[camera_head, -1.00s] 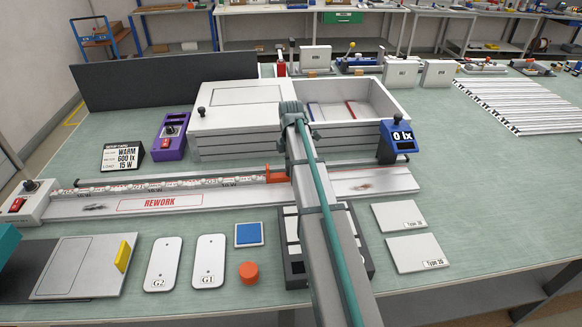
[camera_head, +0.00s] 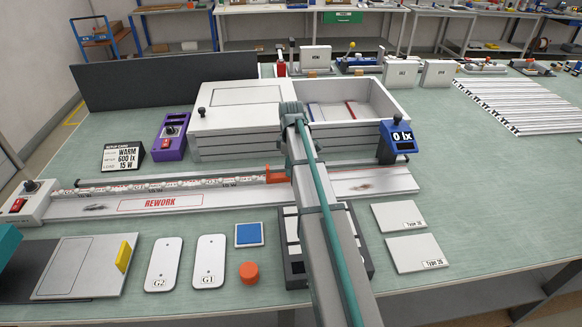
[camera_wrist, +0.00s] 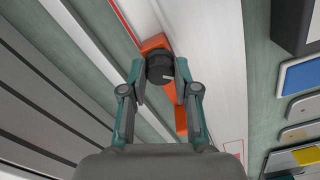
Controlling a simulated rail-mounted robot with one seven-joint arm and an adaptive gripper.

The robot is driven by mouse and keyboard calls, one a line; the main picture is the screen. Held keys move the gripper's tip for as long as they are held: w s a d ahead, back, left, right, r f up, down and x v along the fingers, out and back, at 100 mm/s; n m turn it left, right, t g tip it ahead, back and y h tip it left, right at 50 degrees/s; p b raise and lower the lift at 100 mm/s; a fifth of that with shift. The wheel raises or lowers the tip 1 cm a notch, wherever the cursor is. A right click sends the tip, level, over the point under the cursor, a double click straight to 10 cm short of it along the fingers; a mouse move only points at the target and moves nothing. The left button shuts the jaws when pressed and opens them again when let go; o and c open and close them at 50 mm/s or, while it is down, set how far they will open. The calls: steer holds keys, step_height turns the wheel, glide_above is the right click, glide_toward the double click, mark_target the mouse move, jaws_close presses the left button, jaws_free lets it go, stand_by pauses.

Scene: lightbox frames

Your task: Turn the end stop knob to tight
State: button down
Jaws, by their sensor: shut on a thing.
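The end stop is an orange block, seen in the wrist view (camera_wrist: 181,119) and partly in the head view (camera_head: 275,175), where my arm covers its right side. Its knob (camera_wrist: 158,69) is a round black cap with a light pointer line, on top of the orange block. My gripper (camera_wrist: 160,72) is shut on the knob, with one fingertip on each side of it. In the head view the knob and fingertips are hidden behind my arm.
The end stop sits on a long rail (camera_head: 170,183) with a REWORK label. A white lidded box (camera_head: 240,120) stands behind it, with a blue lux meter (camera_head: 397,137) to the right. Flat panels (camera_head: 210,262) and an orange cylinder (camera_head: 249,272) lie in front.

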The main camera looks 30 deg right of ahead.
steer(key=m, duration=1.3)
steer(key=shift+m, duration=0.4)
steer(key=m, duration=1.3)
steer(key=shift+m+p, duration=0.3)
steer(key=c, duration=0.9)
jaws_free()
steer(key=shift+o, duration=0.2)
